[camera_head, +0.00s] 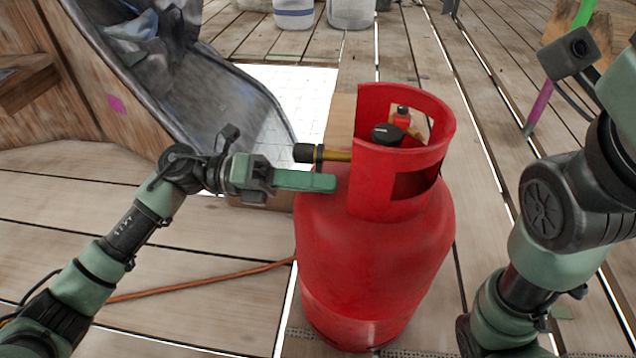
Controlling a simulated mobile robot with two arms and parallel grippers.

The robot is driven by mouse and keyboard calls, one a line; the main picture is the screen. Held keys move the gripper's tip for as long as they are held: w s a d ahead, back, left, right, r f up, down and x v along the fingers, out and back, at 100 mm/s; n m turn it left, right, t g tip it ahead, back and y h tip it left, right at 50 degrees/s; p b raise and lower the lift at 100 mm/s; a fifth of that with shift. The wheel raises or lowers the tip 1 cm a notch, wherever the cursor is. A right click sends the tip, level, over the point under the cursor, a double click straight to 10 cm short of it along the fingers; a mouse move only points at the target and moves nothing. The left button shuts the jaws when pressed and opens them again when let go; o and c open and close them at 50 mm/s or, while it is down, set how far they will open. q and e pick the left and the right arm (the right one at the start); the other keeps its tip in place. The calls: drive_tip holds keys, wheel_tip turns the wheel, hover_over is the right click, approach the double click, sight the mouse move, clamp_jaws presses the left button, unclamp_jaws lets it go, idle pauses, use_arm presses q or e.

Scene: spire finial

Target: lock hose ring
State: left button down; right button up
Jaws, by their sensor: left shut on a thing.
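A red gas cylinder (372,255) stands upright in the middle, with a raised collar (400,190) around its top. Inside the collar are a black knob (387,134) and a small red-and-brass valve part (404,118). A brass hose fitting with a black end (318,153) sticks out to the left of the collar. My left gripper (325,183) is at the collar's left side, just below the fitting in the picture. Its green fingers look closed; their grip on the fitting is not clearly visible. My right arm enters at the right; its gripper is out of view.
An orange hose (200,279) runs over the plank floor to the cylinder's left side. A grey curved metal shell (205,90) stands at the upper left. Pale buckets (294,14) stand at the back. A green-and-purple pole (540,106) leans at the upper right.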

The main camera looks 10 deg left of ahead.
use_arm(q)
drive_tip(key=c, duration=1.4)
unclamp_jaws()
